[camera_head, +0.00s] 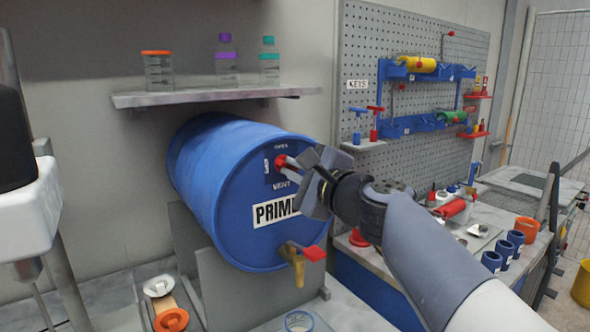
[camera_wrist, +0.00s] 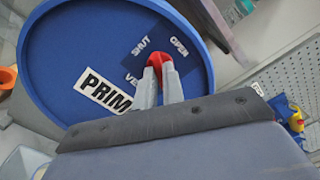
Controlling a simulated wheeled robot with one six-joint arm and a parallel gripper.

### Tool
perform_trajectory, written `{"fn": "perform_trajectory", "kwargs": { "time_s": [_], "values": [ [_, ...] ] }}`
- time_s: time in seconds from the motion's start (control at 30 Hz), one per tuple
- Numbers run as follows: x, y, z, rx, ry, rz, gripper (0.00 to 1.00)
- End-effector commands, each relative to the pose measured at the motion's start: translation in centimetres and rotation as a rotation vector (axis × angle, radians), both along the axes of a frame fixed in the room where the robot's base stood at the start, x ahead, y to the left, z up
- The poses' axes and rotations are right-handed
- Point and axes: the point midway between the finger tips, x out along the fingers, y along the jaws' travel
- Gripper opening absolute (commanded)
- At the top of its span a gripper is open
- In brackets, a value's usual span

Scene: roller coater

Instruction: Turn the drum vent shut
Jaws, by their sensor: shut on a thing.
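The blue drum (camera_head: 225,190) lies on its side on a grey stand, with its round front face towards me. The drum vent (camera_head: 281,162) is a small red handle high on that face, on a dark label plate. In the wrist view the red vent handle (camera_wrist: 160,60) sits between my fingertips, and the plate (camera_wrist: 162,48) reads SHUT and OPEN, with VENT partly hidden. My gripper (camera_head: 292,166) is shut on the vent handle; it also shows in the wrist view (camera_wrist: 160,72). My fingers hide part of the handle, so its exact turn is hard to tell.
A brass tap with a red handle (camera_head: 314,253) sticks out low on the drum face. A shelf (camera_head: 215,97) with several jars is above the drum. A pegboard (camera_head: 400,40) and a cluttered bench (camera_head: 480,240) with blue cups stand to the right.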

Motion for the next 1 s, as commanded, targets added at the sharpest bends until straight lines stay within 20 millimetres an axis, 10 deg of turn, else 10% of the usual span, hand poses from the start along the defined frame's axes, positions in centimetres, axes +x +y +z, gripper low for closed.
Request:
{"fn": "perform_trajectory", "kwargs": {
  "time_s": [1.0],
  "values": [
    [0.0, 0.03, -0.11, -0.41, -0.275, 0.001, 0.0]
  ]
}}
